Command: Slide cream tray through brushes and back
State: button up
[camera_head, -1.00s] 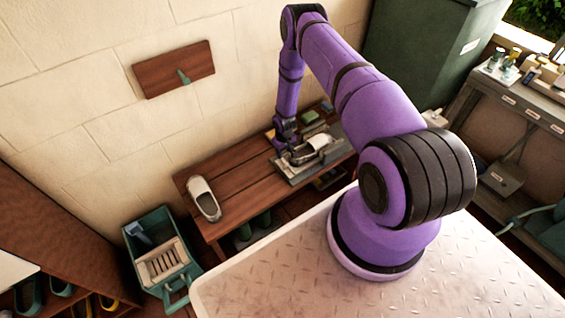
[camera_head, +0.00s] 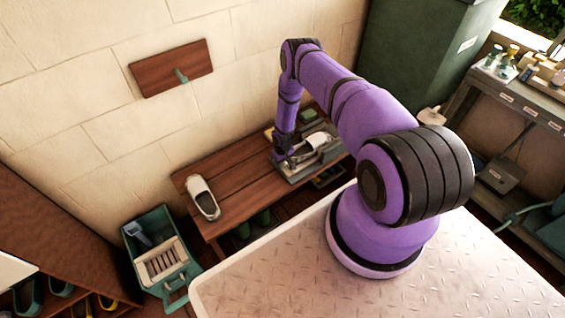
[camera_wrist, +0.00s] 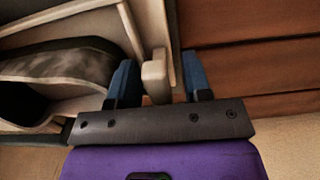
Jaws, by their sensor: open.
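The cream tray (camera_wrist: 133,40) holds a dark-and-pale shoe (camera_wrist: 60,75) in the wrist view. In the head view the tray sits in a grey fixture (camera_head: 292,172) on the bench. The tray's cream knob (camera_wrist: 155,72) stands at its end, between the blue fingers of my gripper (camera_wrist: 160,90). The fingers are apart, with a gap on the right side of the knob. In the head view my gripper (camera_head: 280,153) is low at the fixture's left end. I cannot make out the brushes clearly.
A pale clog (camera_head: 203,198) lies on the left of the wooden bench (camera_head: 240,170), with bare boards between it and the fixture. A wooden board with a green peg (camera_head: 171,67) is on the wall. A green bin (camera_head: 150,222) stands at lower left.

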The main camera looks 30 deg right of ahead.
aim_at(310, 146)
grip_shut()
jog(key=d, duration=1.6)
jog(key=shift+w+d, duration=0.25)
jog(key=shift+w, duration=0.05)
jog(key=shift+d+r, duration=0.1)
grip_release()
notch_tip(310, 146, up, 11)
jog(key=shift+f, duration=0.15)
